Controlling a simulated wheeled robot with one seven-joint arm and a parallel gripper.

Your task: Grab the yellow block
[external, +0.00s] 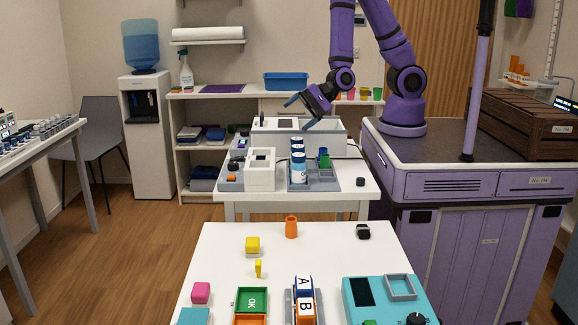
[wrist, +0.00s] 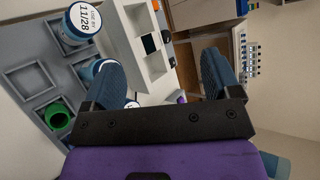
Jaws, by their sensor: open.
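My gripper (external: 298,115) is above the farther table, well behind and above the yellow block. Its blue fingers are spread apart with nothing between them. In the wrist view my gripper (wrist: 160,66) is open and empty, and no yellow block shows there.
An orange cup (external: 291,227), a black item (external: 363,231), a pink cube (external: 201,292) and a green box (external: 250,300) are on the front table. A grey rack (external: 325,184) with blue-capped vials and a white device (external: 262,176) stand on the farther table.

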